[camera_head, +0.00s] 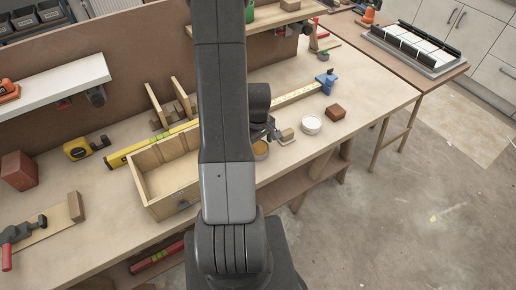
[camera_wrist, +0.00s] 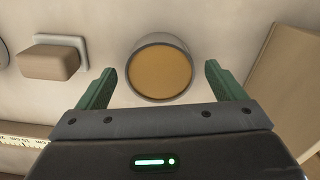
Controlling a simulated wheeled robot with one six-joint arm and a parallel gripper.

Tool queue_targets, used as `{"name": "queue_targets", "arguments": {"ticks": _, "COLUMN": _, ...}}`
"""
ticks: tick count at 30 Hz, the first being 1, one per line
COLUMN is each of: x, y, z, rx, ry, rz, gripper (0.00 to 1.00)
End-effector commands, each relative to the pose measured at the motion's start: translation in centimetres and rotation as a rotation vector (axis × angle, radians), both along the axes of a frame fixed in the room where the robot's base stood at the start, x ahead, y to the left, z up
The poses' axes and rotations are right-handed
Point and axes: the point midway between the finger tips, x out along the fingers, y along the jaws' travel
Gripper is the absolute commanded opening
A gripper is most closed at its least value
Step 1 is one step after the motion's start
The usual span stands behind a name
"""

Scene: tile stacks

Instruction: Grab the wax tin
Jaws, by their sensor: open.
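The wax tin (camera_wrist: 160,70) is a round grey-rimmed tin with an amber top. In the wrist view it lies between and slightly beyond the two green fingertips of my gripper (camera_wrist: 158,80), with a gap on each side. My gripper is open and empty. In the head view the wax tin (camera_head: 261,149) shows on the workbench just right of my arm, partly hidden by it. My gripper's fingers are mostly hidden there by my arm.
An open wooden drawer box (camera_head: 147,191) stands left of my arm. A wooden block on a pale plate (camera_head: 286,136), a white round container (camera_head: 311,124) and a reddish block (camera_head: 335,113) stand to the right. A yellow rule (camera_head: 298,95) lies behind them. The bench's front edge is close.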

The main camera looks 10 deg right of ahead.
Motion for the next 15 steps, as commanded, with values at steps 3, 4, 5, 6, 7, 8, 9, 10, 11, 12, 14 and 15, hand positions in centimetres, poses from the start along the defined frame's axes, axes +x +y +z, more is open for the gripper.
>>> {"name": "queue_targets", "arguments": {"ticks": 3, "x": -0.1, "y": 0.0, "z": -1.0, "rx": 0.0, "ry": 0.002, "rz": 0.0, "gripper": 0.9}}
{"name": "queue_targets", "arguments": {"ticks": 4, "x": -0.1, "y": 0.0, "z": -1.2, "rx": 0.0, "ry": 0.001, "rz": 0.0, "gripper": 0.9}}
{"name": "queue_targets", "arguments": {"ticks": 5, "x": -0.1, "y": 0.0, "z": -1.3, "rx": 0.0, "ry": 0.001, "rz": 0.0, "gripper": 0.9}}
{"name": "queue_targets", "arguments": {"ticks": 6, "x": -0.1, "y": 0.0, "z": -1.4, "rx": 0.0, "ry": 0.001, "rz": 0.0, "gripper": 0.9}}
{"name": "queue_targets", "arguments": {"ticks": 7, "x": -0.1, "y": 0.0, "z": -1.5, "rx": 0.0, "ry": 0.001, "rz": 0.0, "gripper": 0.9}}
{"name": "queue_targets", "arguments": {"ticks": 8, "x": -0.1, "y": 0.0, "z": -1.5, "rx": 0.0, "ry": 0.0, "rz": 0.0, "gripper": 0.9}}
{"name": "queue_targets", "arguments": {"ticks": 9, "x": -0.1, "y": 0.0, "z": -1.5, "rx": 0.0, "ry": 0.0, "rz": 0.0, "gripper": 0.9}}
{"name": "queue_targets", "arguments": {"ticks": 10, "x": 0.0, "y": 0.0, "z": -1.5, "rx": 0.0, "ry": 0.0, "rz": -0.001, "gripper": 0.9}}
{"name": "queue_targets", "arguments": {"ticks": 11, "x": 0.0, "y": 0.0, "z": -1.5, "rx": 0.0, "ry": 0.0, "rz": -0.001, "gripper": 0.9}}
{"name": "queue_targets", "arguments": {"ticks": 12, "x": 0.0, "y": 0.0, "z": -1.5, "rx": 0.0, "ry": 0.0, "rz": -0.001, "gripper": 0.9}}
{"name": "queue_targets", "arguments": {"ticks": 14, "x": 0.0, "y": 0.0, "z": -1.5, "rx": 0.0, "ry": 0.0, "rz": -0.001, "gripper": 0.88}}
{"name": "queue_targets", "arguments": {"ticks": 15, "x": -0.1, "y": 0.0, "z": -1.5, "rx": 0.0, "ry": 0.0, "rz": -0.001, "gripper": 0.8}}
